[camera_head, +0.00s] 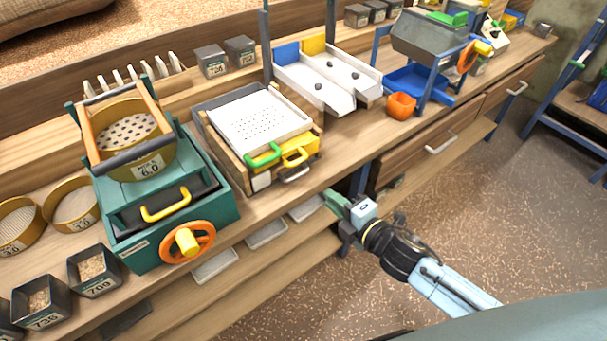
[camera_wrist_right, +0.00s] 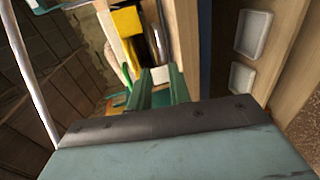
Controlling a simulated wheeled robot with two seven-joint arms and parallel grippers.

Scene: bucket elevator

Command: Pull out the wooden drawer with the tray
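Two wooden drawers, a nearer one (camera_head: 420,150) and a farther one (camera_head: 512,85), sit closed under the bench top, each with a metal bar handle. A boxy wood-framed sifter on the bench holds a white perforated tray (camera_head: 255,120) with a green handle, a yellow part with a yellow handle and a lower metal handle (camera_head: 295,174). The metal handle also shows in the right wrist view (camera_wrist_right: 157,42). My right gripper (camera_head: 338,212) is in front of the bench edge, below and right of that handle, apart from it. Its green fingers (camera_wrist_right: 160,78) are apart and empty. My left gripper is not in view.
A teal machine (camera_head: 135,245) with an orange wheel stands left of the sifter. White trays (camera_head: 267,233) lie on the shelf below. The floor (camera_head: 490,190) to the right is clear.

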